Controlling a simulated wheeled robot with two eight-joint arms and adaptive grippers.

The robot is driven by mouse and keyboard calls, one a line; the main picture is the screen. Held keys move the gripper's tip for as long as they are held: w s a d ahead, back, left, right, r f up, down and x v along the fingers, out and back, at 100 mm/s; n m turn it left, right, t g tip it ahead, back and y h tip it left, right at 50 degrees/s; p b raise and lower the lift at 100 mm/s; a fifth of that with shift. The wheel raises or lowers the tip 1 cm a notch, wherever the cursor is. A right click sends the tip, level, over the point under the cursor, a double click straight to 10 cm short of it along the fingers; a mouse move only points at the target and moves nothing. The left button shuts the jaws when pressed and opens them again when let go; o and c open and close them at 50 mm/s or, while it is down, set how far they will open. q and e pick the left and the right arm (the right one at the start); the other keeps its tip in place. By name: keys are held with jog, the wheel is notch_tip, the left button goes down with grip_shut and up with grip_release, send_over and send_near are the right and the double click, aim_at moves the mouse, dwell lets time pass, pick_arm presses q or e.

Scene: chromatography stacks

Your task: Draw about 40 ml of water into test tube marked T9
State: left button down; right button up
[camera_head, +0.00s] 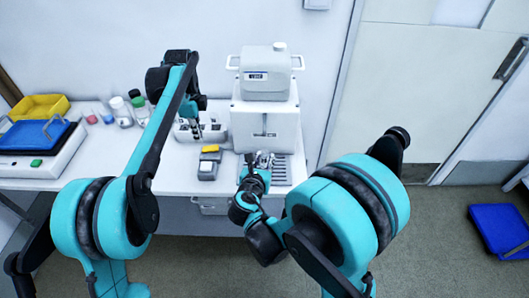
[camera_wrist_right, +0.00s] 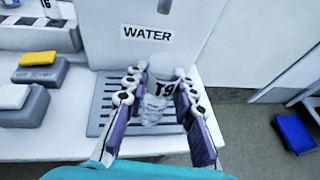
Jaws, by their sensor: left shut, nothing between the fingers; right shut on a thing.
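My right gripper (camera_head: 262,164) is at the front of the white water dispenser (camera_head: 264,130). In the right wrist view the right gripper (camera_wrist_right: 163,100) is shut on a clear test tube marked T9 (camera_wrist_right: 158,88). The tube is over or close above the grey slatted drip tray (camera_wrist_right: 104,100), in front of the panel labelled WATER (camera_wrist_right: 146,33). The water level in the tube cannot be made out. My left gripper (camera_head: 194,126) is shut and empty, close to the white rack (camera_head: 214,132) left of the dispenser.
A grey block with a yellow top (camera_head: 209,158) stands left of the drip tray. Bottles (camera_head: 121,112), a yellow tray (camera_head: 38,106) and a blue tray (camera_head: 33,135) are at the left. A blue box (camera_head: 500,228) lies on the floor at right.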

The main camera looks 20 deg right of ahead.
jog(key=shift+s+a, duration=0.2)
jog(key=shift+s, duration=0.45)
jog(key=shift+s+a, duration=0.2)
jog(key=shift+s, duration=0.5)
jog(key=shift+s+a, duration=0.2)
jog(key=shift+s, duration=0.45)
